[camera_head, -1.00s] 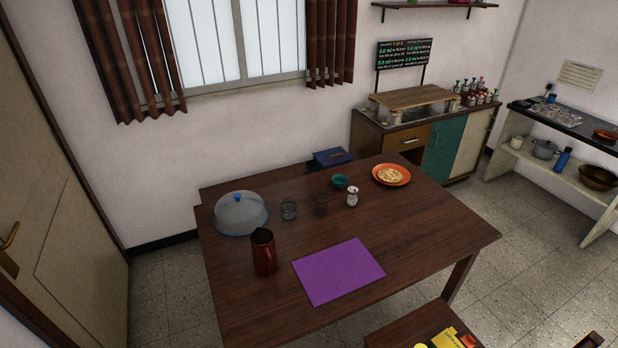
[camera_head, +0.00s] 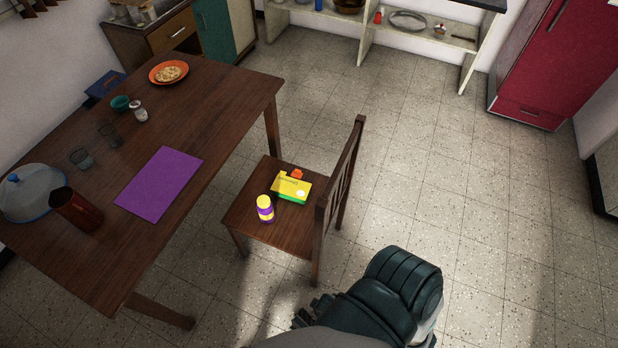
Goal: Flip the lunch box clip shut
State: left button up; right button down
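No clip can be made out at this size. A blue box (camera_head: 104,84) sits low beyond the table's far left edge, partly hidden by the tabletop; it may be the lunch box. A yellow and green box (camera_head: 291,187) with an orange part on top lies on the wooden chair's seat (camera_head: 247,211). Part of my arm, apparently the right, reaches in at the bottom. Dark finger-like parts of its gripper (camera_head: 308,312) show near the floor in the picture, far from the blue box; their opening is unclear. My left gripper is not in view.
The table (camera_head: 205,118) holds a purple mat (camera_head: 160,184), red-brown pitcher (camera_head: 76,208), domed cover (camera_head: 32,193), glasses, a teal bowl (camera_head: 120,103) and an orange plate (camera_head: 182,70). A yellow-purple jar (camera_head: 265,209) stands on the chair. Floor to the right is open, up to a red fridge (camera_head: 553,65).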

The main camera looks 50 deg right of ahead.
aim_at(296, 173)
jog(key=k+l+u, duration=0.2)
jog(key=l, duration=0.3)
jog(key=k+l+u, duration=0.15)
jog(key=l, duration=0.35)
jog(key=k+l+u, duration=0.2)
jog(key=l, duration=0.3)
jog(key=k+l+u, duration=0.15)
jog(key=k+l, duration=0.2)
jog(key=l+u, duration=0.2)
jog(key=l, duration=0.4)
jog(key=l+u, duration=0.15)
jog(key=l, duration=0.45)
jog(key=l+u, duration=0.2)
jog(key=l, duration=0.4)
jog(key=k+l+u, duration=0.15)
jog(key=l, duration=0.45)
jog(key=k+l+u, duration=0.2)
jog(key=l, duration=0.4)
jog(key=i, duration=0.1)
